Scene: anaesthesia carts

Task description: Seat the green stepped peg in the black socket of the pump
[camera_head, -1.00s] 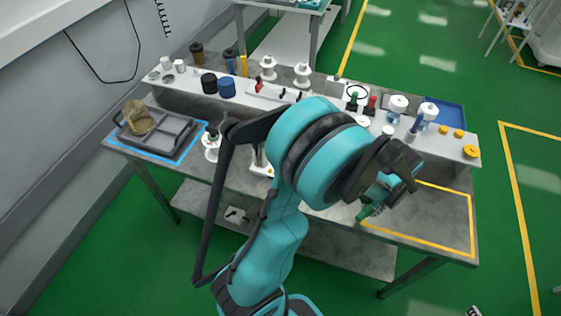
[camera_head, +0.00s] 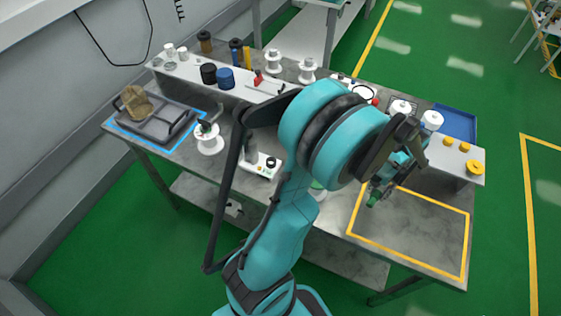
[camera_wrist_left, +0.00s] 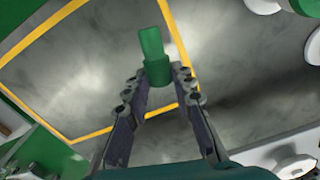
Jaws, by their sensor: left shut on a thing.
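My left gripper (camera_head: 382,186) is shut on the green stepped peg (camera_head: 373,199), above the yellow-outlined area at the right of the table. In the left wrist view the peg (camera_wrist_left: 153,50) stands out from between the fingertips (camera_wrist_left: 157,82), its narrower part outward and its wider part at the fingers. A white device (camera_head: 258,164) with a round black part (camera_head: 270,163), apparently the pump and its socket, stands mid-table left of my arm. The peg is well apart from it. My right gripper is not in view.
A grey tray (camera_head: 182,128) with a brown item (camera_head: 137,103) lies at the left. A white spool (camera_head: 208,141) stands beside it. A raised white shelf (camera_head: 190,78) along the back carries jars and spools. The yellow-outlined area (camera_head: 420,230) is bare. My arm hides mid-table.

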